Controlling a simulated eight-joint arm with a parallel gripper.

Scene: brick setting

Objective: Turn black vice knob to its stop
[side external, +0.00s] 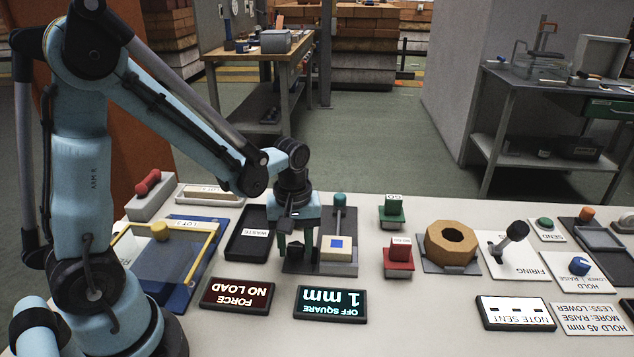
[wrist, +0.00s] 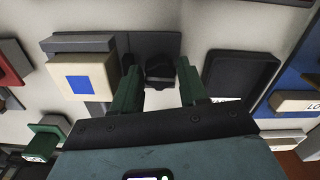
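The black vice knob (wrist: 160,71) stands on the dark grey vice plate (wrist: 117,44) in the wrist view. My gripper (wrist: 161,80) has two green fingers, one on each side of the knob, with gaps between them and it. In the side view my gripper (side external: 295,246) points down over the left part of the vice plate (side external: 305,268), and the knob is mostly hidden by the fingers. A beige block with a blue square (side external: 340,254) sits on the vice to the right. It also shows left of my fingers in the wrist view (wrist: 104,75).
A black WASTE tray (side external: 247,250) lies close left of the vice. Red (side external: 398,257) and green (side external: 392,212) blocks and an octagonal ring (side external: 451,243) stand to the right.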

